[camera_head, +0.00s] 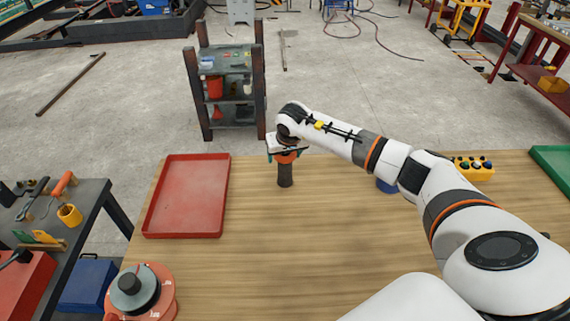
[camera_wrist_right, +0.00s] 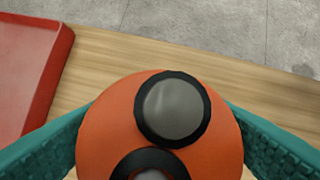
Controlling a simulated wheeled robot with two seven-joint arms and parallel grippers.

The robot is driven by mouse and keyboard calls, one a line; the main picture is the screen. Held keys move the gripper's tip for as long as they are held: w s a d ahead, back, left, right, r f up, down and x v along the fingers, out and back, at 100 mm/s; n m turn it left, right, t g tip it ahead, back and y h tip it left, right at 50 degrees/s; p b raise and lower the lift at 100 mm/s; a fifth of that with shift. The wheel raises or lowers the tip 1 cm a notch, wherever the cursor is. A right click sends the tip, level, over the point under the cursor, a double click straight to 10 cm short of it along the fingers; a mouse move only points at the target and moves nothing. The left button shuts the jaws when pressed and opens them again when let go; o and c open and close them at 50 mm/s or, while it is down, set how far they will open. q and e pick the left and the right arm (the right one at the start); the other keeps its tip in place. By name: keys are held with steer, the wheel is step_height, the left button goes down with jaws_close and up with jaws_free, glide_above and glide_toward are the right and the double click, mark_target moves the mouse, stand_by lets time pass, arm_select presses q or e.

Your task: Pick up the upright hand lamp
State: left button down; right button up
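The hand lamp (camera_head: 285,176) stands upright on the wooden table, with a dark handle below and an orange head above. In the right wrist view the lamp's orange head (camera_wrist_right: 110,125) fills the lower middle, with a round grey lens in a black ring and part of a second black ring below. My right gripper (camera_head: 285,157) is over the lamp, pointing down. Its teal fingers are spread, one on each side of the head. The fingertips are hidden behind the head in the wrist view, and contact cannot be made out. My left gripper is not in view.
A red tray (camera_head: 150,222) lies left of the lamp. An orange cable reel (camera_head: 160,300) is at the front left. A blue object (camera_head: 386,186) is partly behind my right arm, near a yellow button box (camera_head: 474,168). The table's middle is clear.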

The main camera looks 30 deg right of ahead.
steer(key=c, duration=0.9)
steer(key=shift+o, duration=0.2)
steer(key=shift+r, duration=0.15)
